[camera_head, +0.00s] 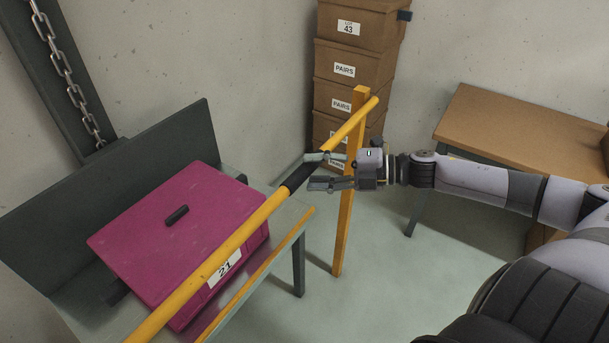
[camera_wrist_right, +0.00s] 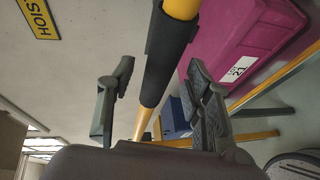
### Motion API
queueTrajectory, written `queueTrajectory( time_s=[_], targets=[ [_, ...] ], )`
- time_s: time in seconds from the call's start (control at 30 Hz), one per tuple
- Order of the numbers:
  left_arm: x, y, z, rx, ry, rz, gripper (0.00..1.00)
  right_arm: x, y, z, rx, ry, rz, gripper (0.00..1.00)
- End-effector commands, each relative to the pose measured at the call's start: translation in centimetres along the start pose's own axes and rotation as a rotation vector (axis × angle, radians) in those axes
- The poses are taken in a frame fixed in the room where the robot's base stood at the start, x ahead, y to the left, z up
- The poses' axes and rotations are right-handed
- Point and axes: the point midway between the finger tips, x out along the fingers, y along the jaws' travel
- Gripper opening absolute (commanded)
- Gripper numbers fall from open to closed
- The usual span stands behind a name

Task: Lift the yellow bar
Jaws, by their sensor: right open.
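The yellow bar (camera_head: 245,228) runs from the bottom left up to the right, passing over a magenta case, with its far end at the top of a yellow post (camera_head: 345,215). A black sleeve (camera_head: 300,177) wraps part of the bar. My right gripper (camera_head: 310,171) is open at the sleeve's far end. In the right wrist view, the sleeve (camera_wrist_right: 166,55) shows between the two spread fingers (camera_wrist_right: 160,68). I cannot tell how deep the bar sits between them, and I see no clear contact. My left gripper is not in view.
The magenta case (camera_head: 160,225), labelled 21, lies on a grey table with a dark back panel (camera_head: 110,180). Stacked brown boxes (camera_head: 350,65) stand behind the post. A brown-topped table (camera_head: 520,130) is at the right. A chain (camera_head: 62,65) hangs at the left.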

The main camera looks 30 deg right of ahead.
Motion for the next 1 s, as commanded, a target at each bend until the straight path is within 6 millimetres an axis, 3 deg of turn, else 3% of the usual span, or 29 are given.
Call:
queueTrajectory(
  time_s=[0.4,0.83,1.0],
  targets=[
    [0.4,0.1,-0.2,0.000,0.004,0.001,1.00,2.7,0.0,0.1,-0.001,-0.001,0.001,0.46],
    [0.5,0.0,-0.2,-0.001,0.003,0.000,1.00,3.1,0.0,0.0,0.001,-0.001,0.000,0.46],
    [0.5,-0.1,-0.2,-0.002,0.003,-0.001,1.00,3.1,0.0,0.0,0.001,-0.001,0.000,0.35]
  ],
)
